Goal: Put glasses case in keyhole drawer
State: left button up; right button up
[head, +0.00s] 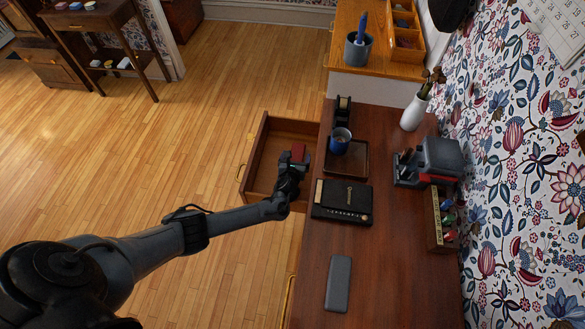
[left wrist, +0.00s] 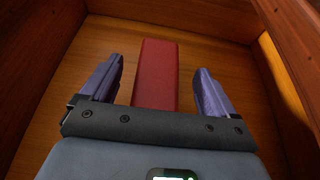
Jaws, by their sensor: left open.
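A long red case (left wrist: 155,75), which looks like the glasses case, lies in the open wooden drawer (head: 252,158). In the head view a bit of the red case (head: 299,151) shows by my left gripper (head: 294,160), which is over the drawer's right part. In the left wrist view my left gripper (left wrist: 156,85) is open, with one finger on each side of the red case and a visible gap to each. The drawer's wooden floor (left wrist: 210,55) and walls surround them. No keyhole can be made out. My right gripper is not in view.
On the desk (head: 400,290) beside the drawer are a black box (head: 328,212), a tray (head: 360,160) with a blue cup (head: 340,140), and a flat grey case (head: 338,284). A stapler-like grey device (head: 440,158) and white vase (head: 414,112) stand near the wall.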

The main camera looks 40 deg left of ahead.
pick_arm(q)
jog(key=p+v, duration=0.2)
jog(key=v, duration=0.3)
jog(key=p+v, duration=0.2)
jog(key=v, duration=0.3)
jog(key=shift+r, duration=0.3)
jog(key=shift+p+v, duration=0.45)
jog(key=shift+v, duration=0.45)
